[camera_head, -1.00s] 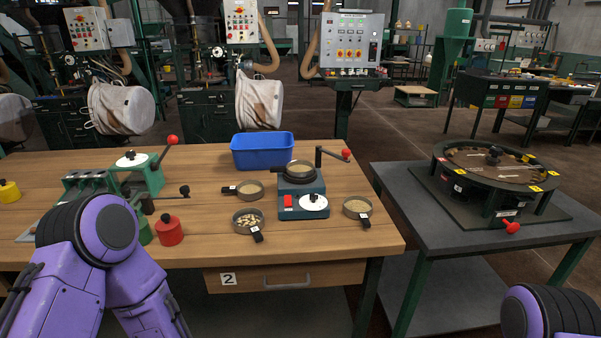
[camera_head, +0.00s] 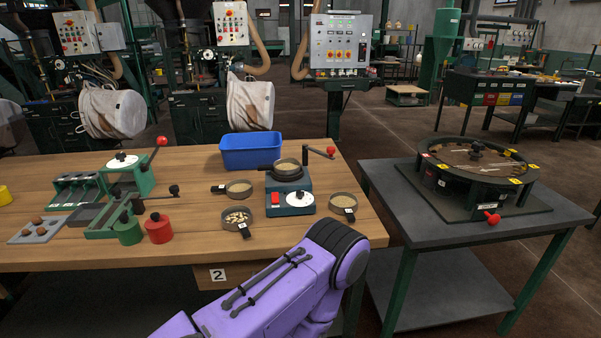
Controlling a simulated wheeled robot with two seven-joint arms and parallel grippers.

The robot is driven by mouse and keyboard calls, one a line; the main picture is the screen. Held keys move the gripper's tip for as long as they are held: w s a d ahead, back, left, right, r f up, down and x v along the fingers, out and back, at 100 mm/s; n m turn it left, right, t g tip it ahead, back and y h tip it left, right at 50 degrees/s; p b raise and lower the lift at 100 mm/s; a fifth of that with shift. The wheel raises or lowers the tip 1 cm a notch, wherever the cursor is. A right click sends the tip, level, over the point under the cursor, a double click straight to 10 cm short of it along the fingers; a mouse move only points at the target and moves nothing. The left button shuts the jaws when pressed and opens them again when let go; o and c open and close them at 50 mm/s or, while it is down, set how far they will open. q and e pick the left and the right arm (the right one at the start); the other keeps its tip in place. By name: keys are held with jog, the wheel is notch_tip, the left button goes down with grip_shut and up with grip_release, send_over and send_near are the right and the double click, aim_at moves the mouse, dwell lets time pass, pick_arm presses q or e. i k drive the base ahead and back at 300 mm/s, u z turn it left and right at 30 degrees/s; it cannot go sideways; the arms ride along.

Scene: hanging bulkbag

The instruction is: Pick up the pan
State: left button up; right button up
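Several small round pans with dark handles are on the wooden workbench (camera_head: 60,170). One pan (camera_head: 237,228) at the front holds pale pieces, with its handle toward the front. A second pan (camera_head: 239,194) behind it holds tan grain, with its handle to the left. A third pan (camera_head: 343,207), also with tan contents, is at the right near the bench edge. A round grain-filled container (camera_head: 287,173) sits on the small teal device (camera_head: 291,197). I cannot tell which pan is meant. Neither gripper is in view; one of my purple arms crosses the lower middle.
A blue bin (camera_head: 250,158) stands behind the pans. Green devices (camera_head: 130,178), a red cylinder (camera_head: 158,230) and a green cylinder (camera_head: 128,231) are to the left. A grey table (camera_head: 490,222) with a round machine (camera_head: 477,165) stands right, beyond a gap.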

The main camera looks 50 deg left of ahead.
aim_at(287, 167)
jog(key=k, duration=0.35)
jog(key=u, duration=0.7)
